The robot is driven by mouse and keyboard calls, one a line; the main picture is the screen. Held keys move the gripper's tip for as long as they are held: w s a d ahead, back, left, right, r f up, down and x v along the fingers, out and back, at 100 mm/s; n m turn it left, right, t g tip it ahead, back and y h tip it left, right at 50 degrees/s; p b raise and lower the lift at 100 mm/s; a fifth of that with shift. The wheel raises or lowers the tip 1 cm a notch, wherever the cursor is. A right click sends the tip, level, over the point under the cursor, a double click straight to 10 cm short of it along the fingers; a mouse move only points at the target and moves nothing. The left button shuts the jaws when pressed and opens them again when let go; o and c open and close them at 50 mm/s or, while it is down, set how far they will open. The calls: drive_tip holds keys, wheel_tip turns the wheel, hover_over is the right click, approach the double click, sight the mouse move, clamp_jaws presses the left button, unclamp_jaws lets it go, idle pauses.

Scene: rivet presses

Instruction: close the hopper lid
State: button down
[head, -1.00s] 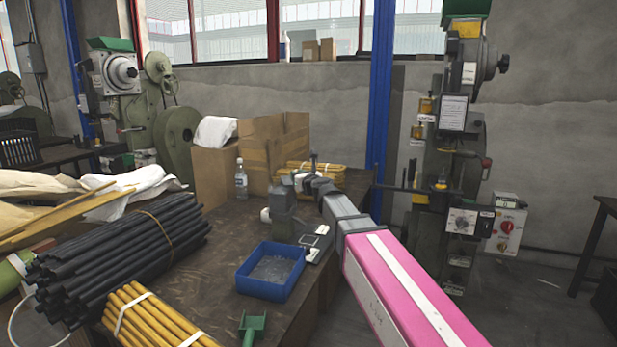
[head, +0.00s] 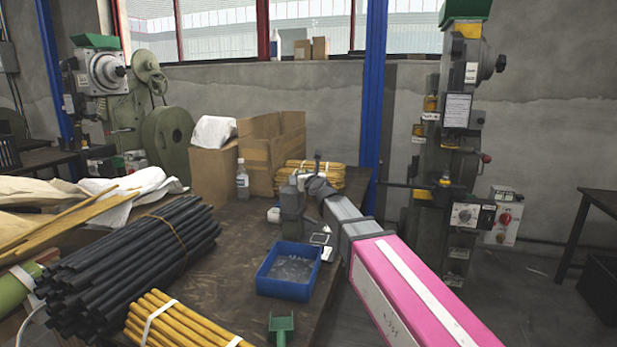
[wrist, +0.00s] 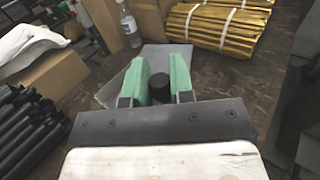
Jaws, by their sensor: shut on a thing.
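My gripper (wrist: 161,85) has green fingers, shut on a black knob (wrist: 161,95) in the wrist view. In the head view my arm reaches over the bench to a small grey bench device (head: 292,205), and the fingertips are too small there to make out. A flat grey panel (wrist: 118,92) lies just behind and below the fingers in the wrist view. I cannot tell whether it is the hopper lid. The right press (head: 450,150) has a green hopper (head: 465,10) on top, cut off by the picture edge; its lid cannot be made out.
A blue tray (head: 283,293), black rods (head: 120,265), yellow rods (head: 175,320) and a green scoop (head: 281,326) crowd the bench. A bottle (head: 242,180) and cardboard boxes (head: 262,155) stand behind. Another press (head: 120,95) is back left.

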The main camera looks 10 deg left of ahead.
idle(0.4)
drive_tip(key=c, duration=1)
unclamp_jaws()
drive_tip(key=v, duration=1)
drive_tip(key=shift+s+d, duration=0.15)
drive_tip(key=shift+s, duration=0.2)
